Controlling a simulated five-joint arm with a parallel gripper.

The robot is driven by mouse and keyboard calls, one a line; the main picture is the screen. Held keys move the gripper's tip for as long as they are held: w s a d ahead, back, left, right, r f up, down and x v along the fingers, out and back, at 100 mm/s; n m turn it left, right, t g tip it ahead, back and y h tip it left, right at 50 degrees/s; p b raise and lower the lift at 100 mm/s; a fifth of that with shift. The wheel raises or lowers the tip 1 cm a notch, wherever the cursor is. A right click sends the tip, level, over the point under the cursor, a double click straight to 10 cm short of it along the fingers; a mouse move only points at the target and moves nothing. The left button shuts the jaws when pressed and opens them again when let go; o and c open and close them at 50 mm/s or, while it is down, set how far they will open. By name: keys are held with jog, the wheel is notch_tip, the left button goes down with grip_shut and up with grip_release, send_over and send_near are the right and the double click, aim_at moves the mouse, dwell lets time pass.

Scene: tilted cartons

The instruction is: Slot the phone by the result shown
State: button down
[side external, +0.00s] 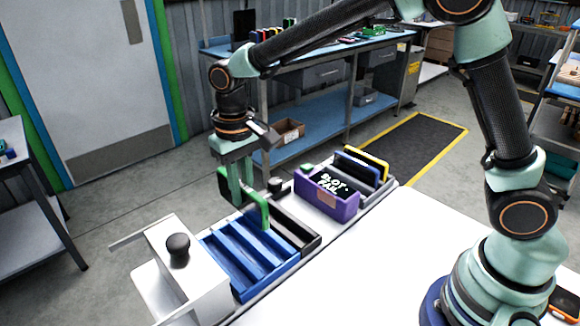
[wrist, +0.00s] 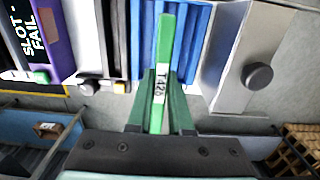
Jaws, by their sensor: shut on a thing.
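My gripper (side external: 244,198) is shut on a green phone (side external: 262,211), held on edge above the racks. In the wrist view, the phone (wrist: 165,45) stands between the two green fingers (wrist: 160,120) and has a white label that seems to read T426. The blue slotted rack (side external: 262,285) lies below and in front of the phone, and its visible slots look empty. A black rack (side external: 312,243) adjoins it. A purple block (side external: 347,211) reads "SLOT - FAIL"; it also shows in the wrist view (wrist: 58,50). Whether the phone touches a rack is unclear.
A white box with a black knob (side external: 178,244) stands at the near end of the row. Yellow and blue upright pieces (side external: 366,160) stand beyond the purple block. A white table (side external: 370,275) lies to the right, mostly clear. A workbench (side external: 300,75) stands behind.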

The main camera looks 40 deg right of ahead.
jog(key=shift+s+a+f, duration=0.2)
jog(key=shift+a+f, duration=0.75)
jog(key=shift+f, duration=0.8)
jog(key=shift+s+a+f, duration=0.15)
jog(key=shift+a+f, duration=0.85)
jog(key=shift+f, duration=0.8)
jog(key=shift+s+a+f, duration=0.2)
jog(key=shift+a+f, duration=0.75)
jog(key=shift+f, duration=0.8)
jog(key=shift+f, duration=0.35)
jog(key=c, duration=0.8)
grip_release()
jog(key=shift+o, duration=0.2)
notch_tip(320, 180, up, 12)
jog(key=shift+r, duration=0.1)
notch_tip(320, 180, up, 7)
